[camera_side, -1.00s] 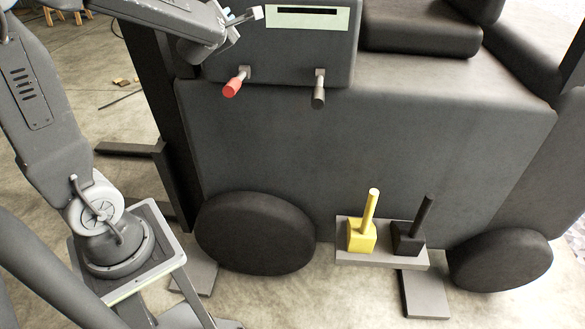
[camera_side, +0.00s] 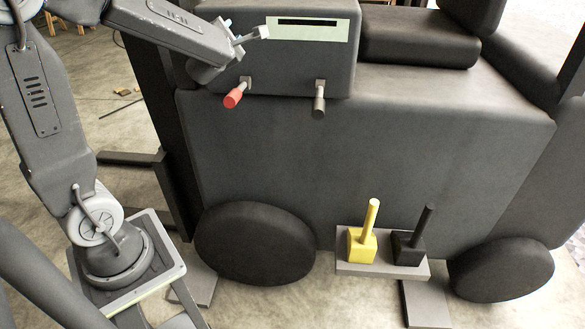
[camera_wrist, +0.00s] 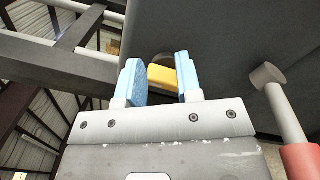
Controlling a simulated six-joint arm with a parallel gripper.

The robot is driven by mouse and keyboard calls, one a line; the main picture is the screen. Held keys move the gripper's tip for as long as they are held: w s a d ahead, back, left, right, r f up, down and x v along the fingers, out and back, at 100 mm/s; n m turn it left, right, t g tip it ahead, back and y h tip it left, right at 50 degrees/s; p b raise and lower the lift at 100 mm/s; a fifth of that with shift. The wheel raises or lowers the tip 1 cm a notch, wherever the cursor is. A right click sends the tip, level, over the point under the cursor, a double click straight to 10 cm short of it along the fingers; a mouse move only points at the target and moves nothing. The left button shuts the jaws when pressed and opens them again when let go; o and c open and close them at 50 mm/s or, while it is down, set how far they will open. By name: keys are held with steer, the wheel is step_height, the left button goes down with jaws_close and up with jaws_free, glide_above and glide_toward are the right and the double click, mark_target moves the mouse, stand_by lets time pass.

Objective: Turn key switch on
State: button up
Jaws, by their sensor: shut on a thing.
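The key switch shows in the wrist view as a yellow key piece (camera_wrist: 162,76) in front of a dark round collar (camera_wrist: 163,58) on the dark hull. My gripper (camera_wrist: 160,80) has its two blue-padded fingers on either side of the yellow piece and is shut on it. In the side view my gripper (camera_side: 252,35) is at the upper left of the dark console, by the left edge of the pale green panel (camera_side: 308,29). The key itself is hidden there by my gripper. The key's turn angle cannot be told.
A red-tipped lever (camera_side: 235,98) and a grey lever (camera_side: 319,100) stick out of the console below my gripper. The red one is close by on the right in the wrist view (camera_wrist: 300,160). Yellow (camera_side: 363,242) and black (camera_side: 409,246) levers stand lower down.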

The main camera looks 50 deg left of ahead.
steer(key=shift+o, duration=0.8)
steer(key=shift+w+a+f+h, duration=0.1)
steer(key=shift+w+f+h, duration=0.1)
steer(key=shift+f, duration=0.35)
steer(key=shift+w+f+h, duration=0.1)
steer(key=shift+w+f, duration=0.05)
steer(key=shift+f, duration=0.35)
steer(key=shift+o, duration=0.3)
steer(key=shift+f, duration=0.1)
steer(key=shift+o, duration=0.4)
steer(key=shift+w+d+r, duration=0.15)
steer(key=shift+d+r, duration=0.05)
steer(key=shift+d, duration=0.15)
steer(key=shift+f, duration=0.15)
jaws_close()
steer(key=shift+v, duration=2.7)
